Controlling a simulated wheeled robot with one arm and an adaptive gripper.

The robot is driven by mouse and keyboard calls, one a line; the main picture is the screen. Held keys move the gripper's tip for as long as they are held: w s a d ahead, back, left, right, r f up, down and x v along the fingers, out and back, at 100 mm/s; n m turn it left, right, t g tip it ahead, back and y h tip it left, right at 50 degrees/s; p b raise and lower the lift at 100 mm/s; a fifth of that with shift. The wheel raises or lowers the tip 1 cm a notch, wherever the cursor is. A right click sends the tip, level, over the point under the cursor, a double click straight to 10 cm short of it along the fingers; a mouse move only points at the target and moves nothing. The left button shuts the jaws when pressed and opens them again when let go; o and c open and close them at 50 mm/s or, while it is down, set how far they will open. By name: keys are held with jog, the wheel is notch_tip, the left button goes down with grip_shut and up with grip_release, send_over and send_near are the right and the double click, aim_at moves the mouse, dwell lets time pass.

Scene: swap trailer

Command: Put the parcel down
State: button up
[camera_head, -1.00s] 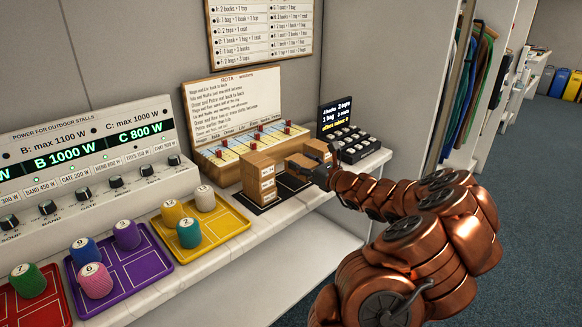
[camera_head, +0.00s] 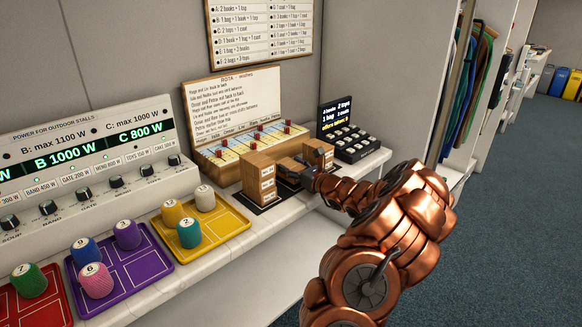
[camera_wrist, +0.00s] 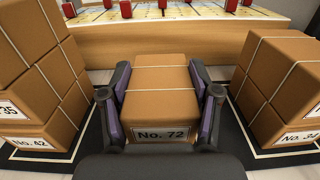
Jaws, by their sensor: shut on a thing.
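The brown cardboard parcel labelled No. 72 (camera_wrist: 160,85) sits between the two fingers of my gripper (camera_wrist: 160,108) in the wrist view, with a light string across it. My gripper is shut on it. In the head view my gripper (camera_head: 304,172) holds the parcel low over the black mat (camera_head: 271,201), between two parcel stacks. The mat has white outlines, also seen in the wrist view (camera_wrist: 262,156). The parcel's underside is hidden, so I cannot tell whether it touches the mat.
A left parcel stack (camera_head: 258,178) and a right parcel stack (camera_head: 319,151) flank the held parcel closely. A wooden rota board with red pegs (camera_head: 240,139) stands behind. A black keypad (camera_head: 352,146) is to the right; a yellow tray (camera_head: 222,226) is to the left.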

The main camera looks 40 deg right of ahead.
jog(key=shift+f, duration=0.6)
jog(key=o, duration=1.2)
jog(key=shift+o, duration=0.2)
jog(key=shift+s+r, duration=0.15)
jog(key=shift+r, duration=0.6)
jog(key=s, duration=1.1)
jog(key=shift+s+a+f, duration=0.15)
jog(key=shift+s, duration=0.25)
